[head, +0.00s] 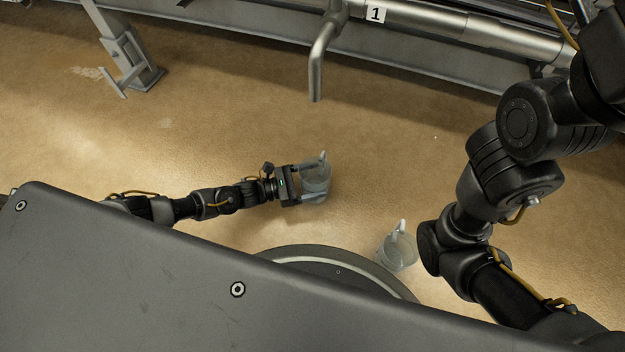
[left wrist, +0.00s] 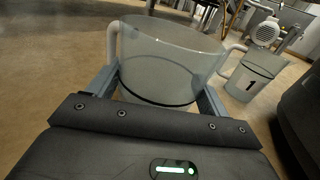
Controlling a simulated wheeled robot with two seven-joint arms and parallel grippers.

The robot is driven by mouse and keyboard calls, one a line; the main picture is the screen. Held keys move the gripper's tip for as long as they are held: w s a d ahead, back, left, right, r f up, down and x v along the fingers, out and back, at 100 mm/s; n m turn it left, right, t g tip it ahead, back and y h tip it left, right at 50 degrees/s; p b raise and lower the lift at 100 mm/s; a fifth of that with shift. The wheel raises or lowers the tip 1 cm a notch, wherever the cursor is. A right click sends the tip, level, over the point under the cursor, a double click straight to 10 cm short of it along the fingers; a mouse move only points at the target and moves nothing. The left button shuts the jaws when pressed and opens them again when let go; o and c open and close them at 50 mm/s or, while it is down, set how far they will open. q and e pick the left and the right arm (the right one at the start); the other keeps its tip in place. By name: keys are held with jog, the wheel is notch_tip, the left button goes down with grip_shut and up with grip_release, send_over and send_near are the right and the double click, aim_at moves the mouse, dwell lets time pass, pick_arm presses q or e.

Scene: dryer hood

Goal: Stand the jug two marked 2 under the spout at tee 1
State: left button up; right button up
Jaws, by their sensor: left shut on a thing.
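My left gripper (head: 312,182) is shut on a translucent grey jug (head: 319,174). In the left wrist view the same jug (left wrist: 170,62) stands upright between the two fingers, with a pale handle on its left. No number shows on its visible side. The head view does not settle whether it touches the floor. The metal spout (head: 316,75) hangs down from a pipe beside a label 1 (head: 376,14), above the held jug in the picture and apart from it. My right gripper is out of view; only its arm shows.
A second translucent jug (head: 398,252) stands on the floor near my right arm; the left wrist view shows this jug (left wrist: 252,80) marked 1. A grey metal stand (head: 130,62) is at the upper left. The tan floor between the held jug and the spout is clear.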

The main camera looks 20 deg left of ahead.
pick_arm(q)
jog(key=shift+f, duration=0.25)
jog(key=o, duration=1)
jog(key=shift+r, duration=0.1)
jog(key=shift+r, duration=0.2)
jog(key=p+v, duration=0.3)
jog(key=v, duration=0.8)
jog(key=shift+s+a+p, duration=0.1)
jog(key=shift+a+p, duration=0.05)
jog(key=shift+p, duration=0.25)
jog(key=shift+s+a, duration=0.2)
jog(key=shift+a, duration=0.1)
jog(key=shift+f, duration=0.1)
